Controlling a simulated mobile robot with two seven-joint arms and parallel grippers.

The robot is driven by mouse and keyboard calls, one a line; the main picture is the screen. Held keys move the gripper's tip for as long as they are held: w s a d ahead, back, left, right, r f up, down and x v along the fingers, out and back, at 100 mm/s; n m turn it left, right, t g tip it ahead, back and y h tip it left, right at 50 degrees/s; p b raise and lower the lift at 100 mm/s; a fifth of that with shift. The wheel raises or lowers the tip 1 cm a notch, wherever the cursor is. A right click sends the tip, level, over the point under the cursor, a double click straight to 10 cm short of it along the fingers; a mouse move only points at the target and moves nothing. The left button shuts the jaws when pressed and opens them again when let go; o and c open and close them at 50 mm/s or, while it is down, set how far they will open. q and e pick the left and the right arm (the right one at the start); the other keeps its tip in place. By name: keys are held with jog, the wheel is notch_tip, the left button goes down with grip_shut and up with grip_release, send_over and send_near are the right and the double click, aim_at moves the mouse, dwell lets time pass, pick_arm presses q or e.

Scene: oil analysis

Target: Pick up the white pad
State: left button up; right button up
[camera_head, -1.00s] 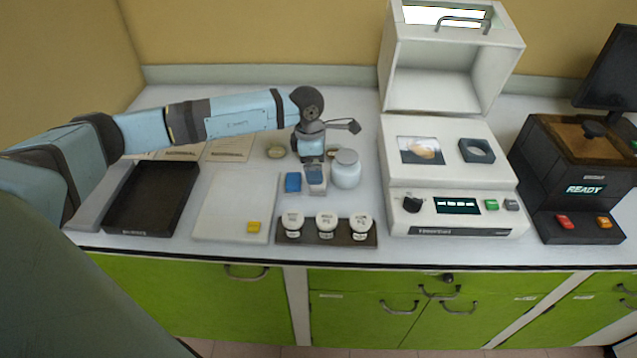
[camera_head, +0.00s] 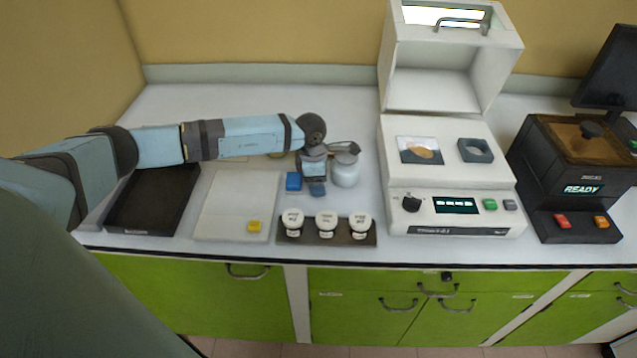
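My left gripper (camera_head: 314,178) points down among the small items left of the white jar (camera_head: 345,169). Its fingertips are small and partly hidden, so I cannot tell whether they are open or shut. A blue block (camera_head: 293,181) sits just left of it. A darker blue piece (camera_head: 317,189) shows right at the fingertips. No small white pad shows clearly; the gripper may cover it. My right gripper is not in view.
A dark holder with several white-capped jars (camera_head: 326,219) stands in front of the gripper. A black tray (camera_head: 150,205) lies at left under my arm. A white instrument (camera_head: 450,190) with a raised lid and a black machine (camera_head: 570,185) stand at right.

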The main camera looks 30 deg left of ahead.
pick_arm(q)
jog(key=c, duration=0.3)
jog(key=shift+c, duration=0.3)
jog(key=shift+r, duration=0.15)
notch_tip(320, 180, up, 20)
jog(key=shift+f+b, duration=0.1)
jog(key=shift+b, duration=0.65)
